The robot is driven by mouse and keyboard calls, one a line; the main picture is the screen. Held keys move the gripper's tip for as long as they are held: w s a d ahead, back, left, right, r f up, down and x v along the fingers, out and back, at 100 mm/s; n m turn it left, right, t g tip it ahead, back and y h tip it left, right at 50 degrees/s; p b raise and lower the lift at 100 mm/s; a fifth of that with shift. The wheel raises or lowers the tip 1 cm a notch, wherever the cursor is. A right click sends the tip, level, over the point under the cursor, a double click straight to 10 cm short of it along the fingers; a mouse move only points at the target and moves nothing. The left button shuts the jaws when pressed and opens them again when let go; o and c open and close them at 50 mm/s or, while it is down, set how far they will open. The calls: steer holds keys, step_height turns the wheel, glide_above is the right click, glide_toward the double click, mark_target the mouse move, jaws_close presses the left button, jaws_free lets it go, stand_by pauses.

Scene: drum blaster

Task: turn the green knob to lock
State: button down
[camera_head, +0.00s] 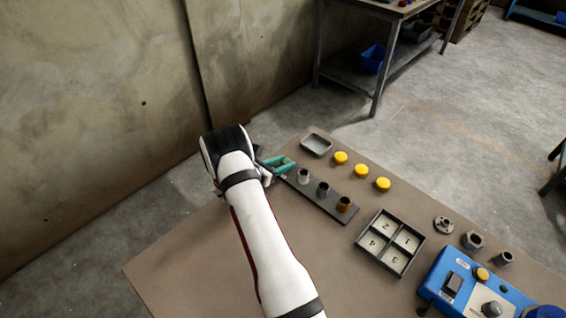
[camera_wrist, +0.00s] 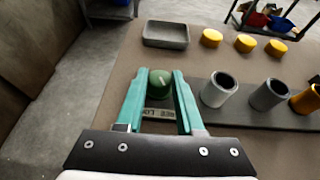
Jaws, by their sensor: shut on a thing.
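The green knob (camera_wrist: 160,80) shows in the wrist view, round with a pale mark on its top. It sits at the left end of a dark plate (camera_wrist: 286,121), with a lettered label (camera_wrist: 160,113) just in front of it, partly hidden between my fingers. My gripper (camera_wrist: 161,76) has its two teal fingers on either side of the knob and is shut on it. In the head view my gripper (camera_head: 278,164) is at the plate's far left end, and the knob is hidden there or too small to make out.
On the plate stand a light cylinder (camera_head: 304,176), a dark one (camera_head: 323,188) and an orange-brown one (camera_head: 344,204). A grey tray (camera_head: 316,144) and yellow discs (camera_head: 361,171) lie behind. A numbered box (camera_head: 390,243) and a blue machine (camera_head: 470,285) are to the right. The table's front left is clear.

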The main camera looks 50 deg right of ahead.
stand_by(0.3)
steer(key=m+g, duration=0.1)
steer(key=g, duration=0.1)
steer(key=m+g, duration=0.2)
steer(key=shift+w+m+y, duration=0.2)
steer(key=shift+m+y, duration=0.1)
steer(key=shift+w+m+g+y, duration=0.1)
steer(key=shift+m+g+y, duration=0.3)
steer(key=shift+m+g, duration=1)
steer(key=shift+g, duration=0.1)
steer(key=c, duration=0.5)
jaws_free()
steer(key=shift+c, duration=0.2)
steer(key=v, duration=1.2)
steer(key=shift+d+r, duration=0.1)
